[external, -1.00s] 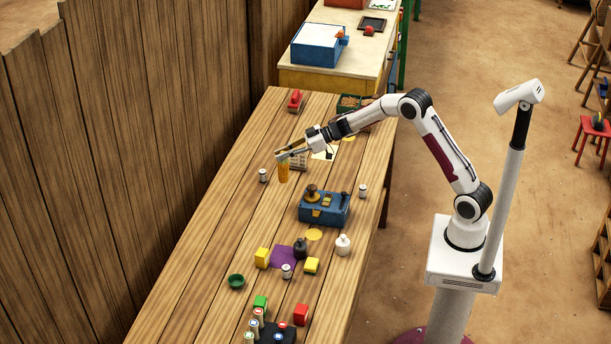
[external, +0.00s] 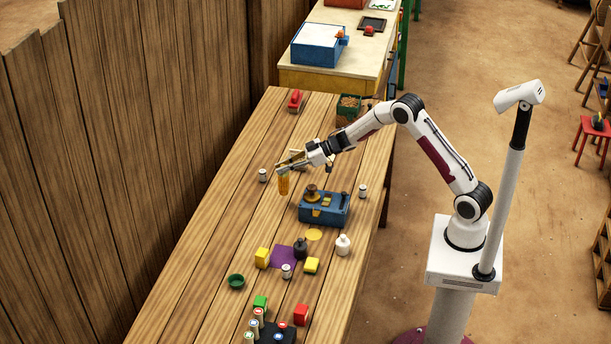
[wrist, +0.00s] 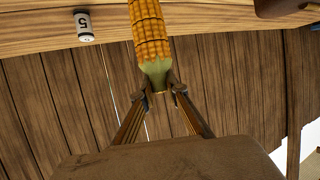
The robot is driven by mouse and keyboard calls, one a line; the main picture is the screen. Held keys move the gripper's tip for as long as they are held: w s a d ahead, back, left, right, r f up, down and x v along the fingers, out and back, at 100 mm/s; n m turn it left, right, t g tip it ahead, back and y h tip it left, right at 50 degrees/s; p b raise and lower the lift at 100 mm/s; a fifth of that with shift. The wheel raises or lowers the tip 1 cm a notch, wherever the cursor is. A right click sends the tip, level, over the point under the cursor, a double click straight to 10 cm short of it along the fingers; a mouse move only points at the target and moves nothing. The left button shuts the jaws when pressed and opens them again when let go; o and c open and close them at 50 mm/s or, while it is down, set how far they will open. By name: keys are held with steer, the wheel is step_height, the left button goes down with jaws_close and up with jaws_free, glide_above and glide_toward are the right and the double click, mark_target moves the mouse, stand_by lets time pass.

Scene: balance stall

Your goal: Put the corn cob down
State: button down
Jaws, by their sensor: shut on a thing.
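The corn cob (external: 284,185) is yellow-orange and hangs upright below my gripper (external: 283,166) in the external view, over the left middle of the wooden table. In the wrist view the cob (wrist: 149,32) shows its kernels and a pale green end. My gripper (wrist: 162,84) is shut on that green end, a fingertip on each side. Whether the cob's lower end touches the table I cannot tell.
The wooden table (external: 215,215) has free room to the left and front of the cob. A small white weight (external: 263,175) stands just left of it and also shows in the wrist view (wrist: 84,27). A blue balance box (external: 335,211) stands to the right, a green box (external: 349,112) behind.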

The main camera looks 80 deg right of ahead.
mark_target(287, 173)
steer(key=shift+f, duration=1.9)
steer(key=c, duration=2)
jaws_free()
steer(key=shift+s+d+r, duration=0.1)
steer(key=shift+s+r, duration=0.1)
steer(key=shift+s, duration=0.05)
steer(key=v, duration=1.1)
steer(key=shift+s+d+r, duration=0.1)
steer(key=shift+s, duration=0.05)
steer(key=shift+r, duration=0.1)
